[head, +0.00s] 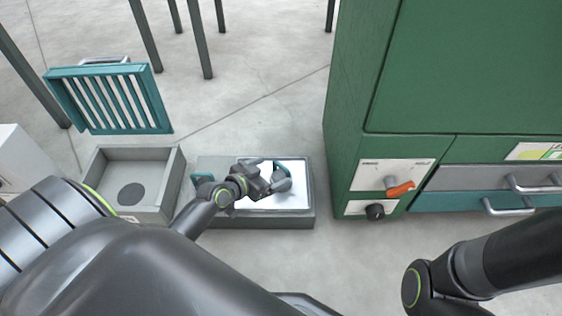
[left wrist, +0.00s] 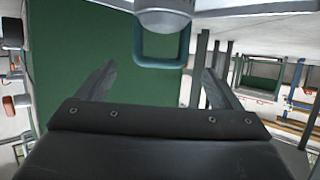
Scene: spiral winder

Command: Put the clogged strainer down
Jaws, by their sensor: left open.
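A shallow grey tray (head: 305,221) lies on the floor, with a bright white flat surface (head: 294,200) inside it. My left gripper (head: 280,182) is over this tray with its fingers apart. A teal loop-shaped part shows beside the fingers and also in the left wrist view (left wrist: 140,45), beyond the space between the open fingertips (left wrist: 160,78). It may be the strainer's handle; I cannot tell whether it touches the gripper. My gripper hides part of the tray. No clog can be made out. My right arm shows at lower right, its gripper outside the view.
A grey box (head: 160,201) with a dark round spot in its floor stands left of the tray. A teal slatted grate (head: 152,100) is tilted up behind it. A green cabinet (head: 345,110) with an orange-handled switch (head: 400,189) and drawers stands right. Floor between tray and cabinet is clear.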

